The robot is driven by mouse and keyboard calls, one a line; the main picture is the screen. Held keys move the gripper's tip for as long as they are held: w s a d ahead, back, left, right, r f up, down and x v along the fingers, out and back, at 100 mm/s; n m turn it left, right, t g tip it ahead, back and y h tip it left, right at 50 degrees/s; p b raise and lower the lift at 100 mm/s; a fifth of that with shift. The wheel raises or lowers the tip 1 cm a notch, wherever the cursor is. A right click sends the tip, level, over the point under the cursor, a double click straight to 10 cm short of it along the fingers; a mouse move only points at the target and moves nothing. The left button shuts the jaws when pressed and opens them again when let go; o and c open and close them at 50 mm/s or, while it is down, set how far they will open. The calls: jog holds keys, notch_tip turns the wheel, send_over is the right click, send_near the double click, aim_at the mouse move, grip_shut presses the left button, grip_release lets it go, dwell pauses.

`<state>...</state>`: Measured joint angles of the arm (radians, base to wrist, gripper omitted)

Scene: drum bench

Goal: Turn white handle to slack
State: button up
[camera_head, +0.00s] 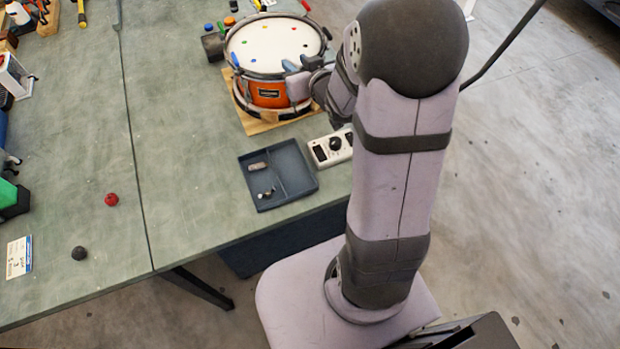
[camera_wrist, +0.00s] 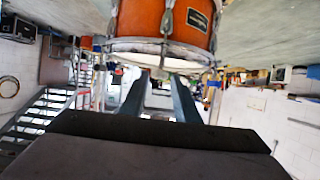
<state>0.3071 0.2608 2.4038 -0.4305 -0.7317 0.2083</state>
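The drum (camera_head: 270,95) has an orange shell, chrome hardware and a white head with several coloured dots. It stands upright on a wooden board (camera_head: 256,124) at the back of the bench. My gripper (camera_head: 297,64) is at the drum's right front rim, its two blue-grey fingers spread apart. In the wrist view the picture is upside down. The fingers (camera_wrist: 162,78) show a gap with nothing held, and the drum's orange shell (camera_wrist: 165,18) and rim lie just beyond the tips. I cannot make out a white handle in either view; my arm hides part of the drum's right side.
A dark blue tray (camera_head: 292,168) with small metal parts lies in front of the drum, beside a white box with a dark knob (camera_head: 319,151). A red knob (camera_head: 111,200) and a dark ball (camera_head: 79,253) lie left. The bench's middle is clear.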

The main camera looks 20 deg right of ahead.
jog(key=s+a+f+g, duration=0.2)
jog(key=s+f+g, duration=0.2)
jog(key=s, duration=0.4)
jog(key=s+a+f+g+b, duration=0.1)
jog(key=s+a+f+g, duration=0.1)
jog(key=s+f+g, duration=0.2)
jog(key=s+a+f+g+b, duration=0.1)
jog(key=s+a+f+g, duration=0.1)
jog(key=s, duration=0.9)
jog(key=shift+s+a+f+g, duration=0.3)
jog(key=shift+a+f+g, duration=0.1)
jog(key=shift+f+g, duration=0.55)
jog(key=shift+r, duration=0.1)
notch_tip(320, 180, up, 18)
jog(key=m+g+p, duration=0.2)
jog(key=m+p, duration=0.8)
jog(key=m, duration=2.1)
send_over(293, 60)
